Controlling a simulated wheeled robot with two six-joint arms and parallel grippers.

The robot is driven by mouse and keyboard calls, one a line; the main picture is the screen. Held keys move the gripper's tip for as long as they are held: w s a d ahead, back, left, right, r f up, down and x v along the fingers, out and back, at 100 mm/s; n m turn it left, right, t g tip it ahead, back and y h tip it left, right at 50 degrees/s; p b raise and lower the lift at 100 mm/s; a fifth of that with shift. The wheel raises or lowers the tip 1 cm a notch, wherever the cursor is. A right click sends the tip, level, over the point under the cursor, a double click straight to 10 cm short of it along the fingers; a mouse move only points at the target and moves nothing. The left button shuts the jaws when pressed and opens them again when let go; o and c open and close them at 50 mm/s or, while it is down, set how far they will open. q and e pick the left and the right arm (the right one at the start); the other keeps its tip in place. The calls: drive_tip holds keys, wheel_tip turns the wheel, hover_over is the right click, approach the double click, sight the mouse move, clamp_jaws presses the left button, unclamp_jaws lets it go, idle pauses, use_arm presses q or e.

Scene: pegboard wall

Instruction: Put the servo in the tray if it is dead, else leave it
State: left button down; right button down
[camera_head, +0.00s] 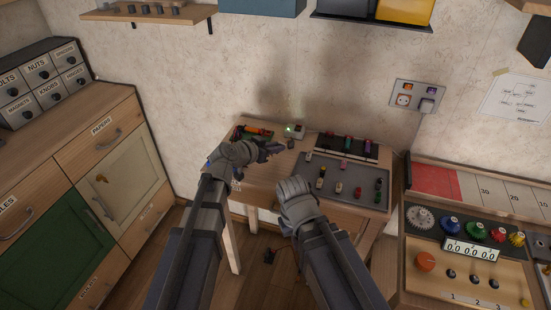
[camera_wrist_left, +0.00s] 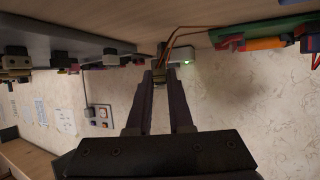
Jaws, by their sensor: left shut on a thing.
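My left gripper (camera_head: 278,148) reaches over the wooden workbench and is shut on a small dark thing, probably the servo, at the fingertips. In the left wrist view, the servo (camera_wrist_left: 160,60) shows between the fingertips, with orange wires running from it. A small white box (camera_head: 291,130) with a lit green light stands right beside it; it also shows in the left wrist view (camera_wrist_left: 187,58). A grey tray-like panel (camera_head: 325,191) holding several small parts lies to the right. My right gripper (camera_head: 289,187) is near its front left edge, and its fingers are hidden behind the hand.
A green board (camera_head: 240,133) with an orange part lies at the bench's back left. A black rack (camera_head: 352,152) with several coloured handles stands behind the grey panel. A control console (camera_head: 470,262) is at the right. Drawers (camera_head: 100,150) stand at the left.

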use_arm(q)
wheel_tip(320, 180, down, 4)
drive_tip(key=b, duration=0.3)
drive_tip(key=shift+r, duration=0.25)
drive_tip(key=c, duration=0.8)
unclamp_jaws()
